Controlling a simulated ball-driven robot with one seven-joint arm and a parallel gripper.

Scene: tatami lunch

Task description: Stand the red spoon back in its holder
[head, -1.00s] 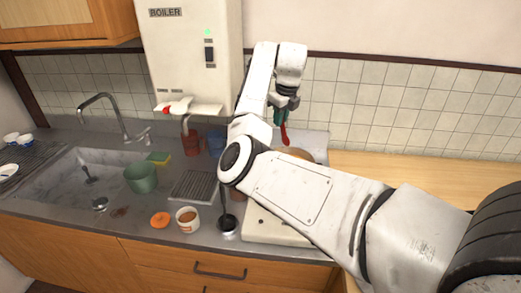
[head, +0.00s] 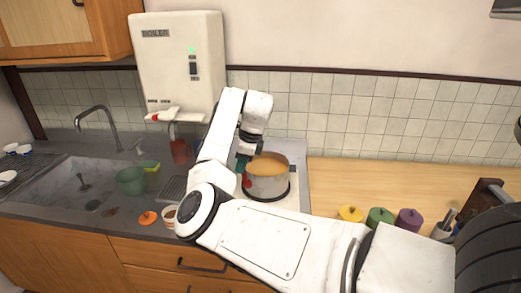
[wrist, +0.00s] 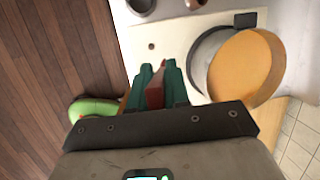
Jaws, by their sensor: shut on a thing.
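My gripper (head: 243,164) is shut on the red spoon (head: 247,181), which hangs low in front of the left side of the pot. In the wrist view the red spoon (wrist: 155,91) sits between my two green fingers (wrist: 157,84). Most of its length is hidden there. A pale cup with several utensils (head: 441,231) stands at the right of the counter, partly behind my arm. I cannot tell whether it is the spoon's holder.
Yellow (head: 350,213), green (head: 380,216) and purple (head: 409,218) lidded jars stand on the wooden counter. The sink (head: 62,190) is at left. The wooden counter behind the jars is clear.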

